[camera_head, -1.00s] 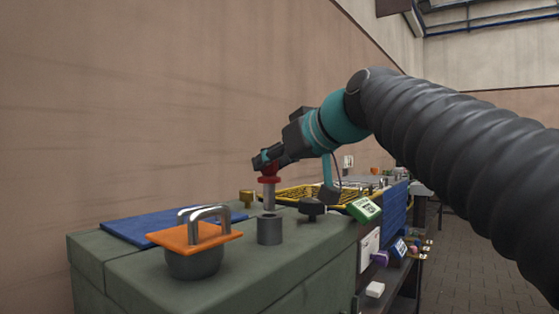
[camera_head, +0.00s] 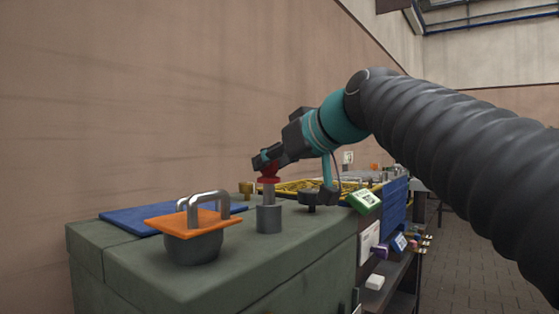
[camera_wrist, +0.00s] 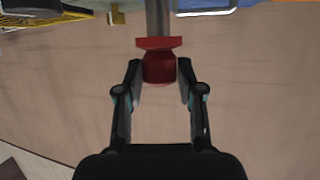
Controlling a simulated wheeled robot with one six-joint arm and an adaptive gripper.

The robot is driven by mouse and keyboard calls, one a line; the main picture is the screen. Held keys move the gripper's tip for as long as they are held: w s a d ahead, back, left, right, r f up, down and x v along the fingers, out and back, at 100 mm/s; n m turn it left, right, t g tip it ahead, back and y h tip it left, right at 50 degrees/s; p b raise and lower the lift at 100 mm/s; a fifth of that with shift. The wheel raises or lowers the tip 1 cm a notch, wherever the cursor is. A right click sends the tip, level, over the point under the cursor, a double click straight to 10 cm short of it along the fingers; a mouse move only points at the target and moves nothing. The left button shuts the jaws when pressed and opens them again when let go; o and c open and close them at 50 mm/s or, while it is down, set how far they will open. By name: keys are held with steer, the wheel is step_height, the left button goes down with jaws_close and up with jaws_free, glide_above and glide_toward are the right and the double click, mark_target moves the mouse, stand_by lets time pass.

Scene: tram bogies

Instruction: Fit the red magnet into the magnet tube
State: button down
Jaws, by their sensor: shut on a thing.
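The red magnet (camera_head: 268,180) has a red head with a collar and a grey rod below. It stands upright, and its rod meets the mouth of the grey magnet tube (camera_head: 269,220) on the green cabinet top. The rod's lower end is hidden, seemingly inside the tube. A length of rod still shows between collar and tube. My gripper (camera_head: 264,162) is shut on the red head. In the wrist view, the red head (camera_wrist: 160,69) sits between the fingertips of my gripper (camera_wrist: 160,78), and the tube cannot be made out.
An orange plate with metal handles (camera_head: 194,220) sits on a dark round pot left of the tube. A blue mat (camera_head: 130,219) lies behind it. A black knob (camera_head: 310,199), a green-white box (camera_head: 365,201) and a yellow basket (camera_head: 290,187) are to the right. The cabinet's front top (camera_head: 270,260) is clear.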

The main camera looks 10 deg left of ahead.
mark_target(275, 180)
steer(key=shift+f+b, duration=1.7)
steer(key=shift+f, duration=0.2)
steer(key=c, duration=0.6)
jaws_free()
steer(key=shift+c, duration=0.2)
steer(key=v, duration=1.2)
